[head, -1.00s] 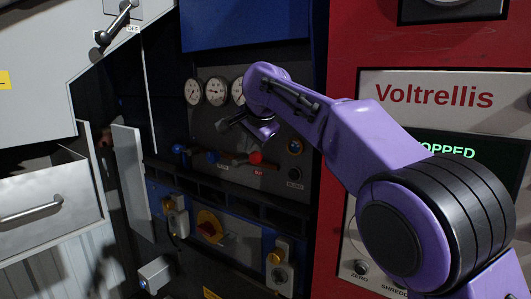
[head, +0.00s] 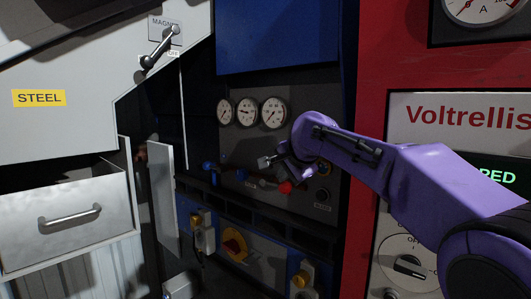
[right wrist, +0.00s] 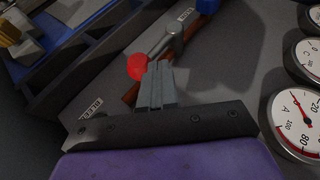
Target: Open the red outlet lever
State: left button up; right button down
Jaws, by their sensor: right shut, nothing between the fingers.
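The red outlet lever ends in a round red knob (head: 285,187) on the dark panel below the gauges. It also shows in the right wrist view (right wrist: 137,66), where its metal arm runs up and right to a bracket. My left gripper is not in view.
A blue-knobbed lever (head: 208,166) is to the left on the same panel. Several round gauges (head: 246,111) are above. An open grey door (head: 162,198) stands at left, and the red Voltrellis cabinet (head: 374,80) at right.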

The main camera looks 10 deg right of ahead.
jog(key=s+a+r+p, duration=0.1)
jog(key=s+r+p, duration=0.3)
jog(key=r, duration=0.7)
jog(key=shift+s+a+r, duration=0.3)
jog(key=shift+s+r, duration=0.1)
jog(key=shift+s, duration=0.55)
